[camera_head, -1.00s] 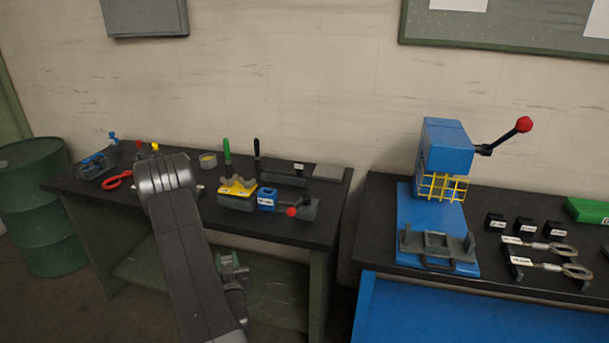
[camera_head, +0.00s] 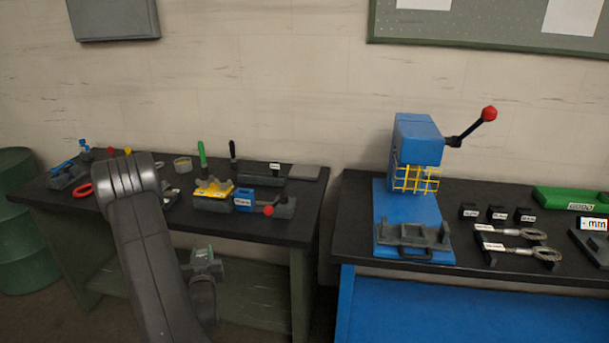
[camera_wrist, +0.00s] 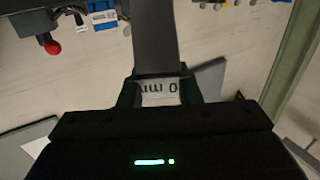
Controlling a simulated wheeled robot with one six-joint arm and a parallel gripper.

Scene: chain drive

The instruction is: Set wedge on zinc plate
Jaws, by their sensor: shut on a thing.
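In the wrist view my gripper (camera_wrist: 160,92) is shut on a long dark grey piece (camera_wrist: 156,42), which I take for the wedge. It bears a white label with inverted text, partly readable as "0 mm". The piece stretches away from the jaws, clear of any surface. A flat grey plate (camera_head: 305,172) lies at the back right of the left bench. It may be the zinc plate; I see no label on it.
The left bench (camera_head: 285,227) also carries a blue block (camera_head: 244,200), a red-knobbed fixture (camera_head: 284,208) and several tools. A blue press (camera_head: 415,140) stands on the right bench (camera_head: 355,215), with labelled black blocks beside it. A green barrel (camera_head: 18,235) stands far left.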

